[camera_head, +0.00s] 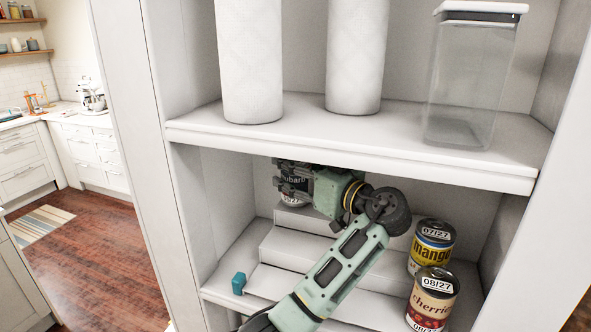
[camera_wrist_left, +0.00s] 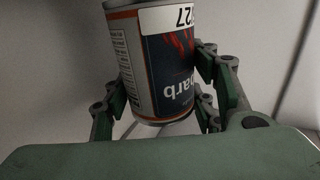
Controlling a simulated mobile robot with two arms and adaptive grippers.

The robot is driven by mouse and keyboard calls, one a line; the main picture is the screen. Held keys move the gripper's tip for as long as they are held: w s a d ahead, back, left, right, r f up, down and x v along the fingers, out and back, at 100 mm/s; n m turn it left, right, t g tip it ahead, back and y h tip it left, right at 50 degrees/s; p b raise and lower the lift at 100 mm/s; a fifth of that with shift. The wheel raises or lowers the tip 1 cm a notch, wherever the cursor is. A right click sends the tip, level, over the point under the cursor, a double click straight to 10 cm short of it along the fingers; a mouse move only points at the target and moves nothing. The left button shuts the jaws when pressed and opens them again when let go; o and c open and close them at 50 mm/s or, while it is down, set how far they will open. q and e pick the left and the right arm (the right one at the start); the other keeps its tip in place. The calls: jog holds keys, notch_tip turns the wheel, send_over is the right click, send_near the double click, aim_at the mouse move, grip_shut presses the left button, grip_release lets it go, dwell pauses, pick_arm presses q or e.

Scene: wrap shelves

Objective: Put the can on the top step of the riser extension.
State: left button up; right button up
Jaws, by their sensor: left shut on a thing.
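The can (camera_head: 294,180), with a dark "rhubarb" label, is at the back left of the lower shelf bay. It also shows in the left wrist view (camera_wrist_left: 158,70) between the finger pads. My left gripper (camera_head: 292,178) is shut on it from the right and hides much of it in the head view. The white stepped riser (camera_head: 290,254) stands on the shelf below. The can is over its top step (camera_head: 300,217) at the left end; I cannot tell whether its base touches the step. My right gripper is not in view.
A mango can (camera_head: 432,246) and a cherries can (camera_head: 432,298) stand at the right. A small teal block (camera_head: 239,283) is at the front left. The upper shelf (camera_head: 350,140) runs close above my gripper, bearing two white rolls (camera_head: 250,60) and a clear container (camera_head: 470,85).

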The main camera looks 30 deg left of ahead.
pick_arm(q)
jog(key=shift+f+b, duration=0.15)
jog(key=shift+b, duration=0.15)
jog(key=o, duration=1.2)
jog(key=shift+s, duration=0.1)
